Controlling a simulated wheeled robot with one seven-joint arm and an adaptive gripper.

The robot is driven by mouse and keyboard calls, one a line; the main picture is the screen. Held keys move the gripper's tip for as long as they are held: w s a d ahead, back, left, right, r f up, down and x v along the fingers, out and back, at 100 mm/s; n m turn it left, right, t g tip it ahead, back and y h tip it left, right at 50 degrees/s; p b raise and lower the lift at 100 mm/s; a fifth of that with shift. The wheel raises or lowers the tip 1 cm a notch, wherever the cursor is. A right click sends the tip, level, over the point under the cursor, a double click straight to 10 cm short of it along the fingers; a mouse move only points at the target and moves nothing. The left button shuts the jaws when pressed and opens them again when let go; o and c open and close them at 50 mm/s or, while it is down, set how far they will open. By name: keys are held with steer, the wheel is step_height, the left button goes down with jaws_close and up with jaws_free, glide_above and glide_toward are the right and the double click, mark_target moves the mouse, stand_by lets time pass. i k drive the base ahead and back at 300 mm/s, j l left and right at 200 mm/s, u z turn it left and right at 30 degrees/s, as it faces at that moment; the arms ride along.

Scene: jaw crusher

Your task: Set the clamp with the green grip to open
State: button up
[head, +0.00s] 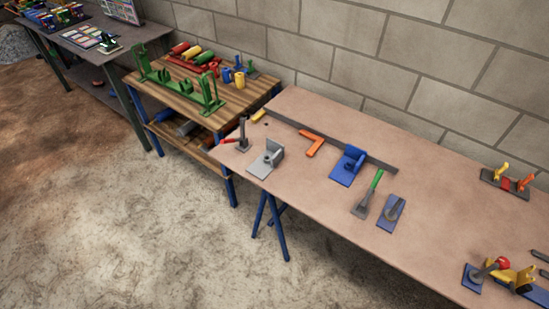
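My gripper is not in view.
On the brown table (300,205) a blue plate with a grey part (391,213) lies close right of the clamp. A blue block (348,166), orange angle (313,143), grey bracket (268,158) and red-grip clamp (240,136) stand left. Open floor (130,230) lies left.

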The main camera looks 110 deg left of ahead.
mark_target(380, 173)
steer(key=u, duration=3.3)
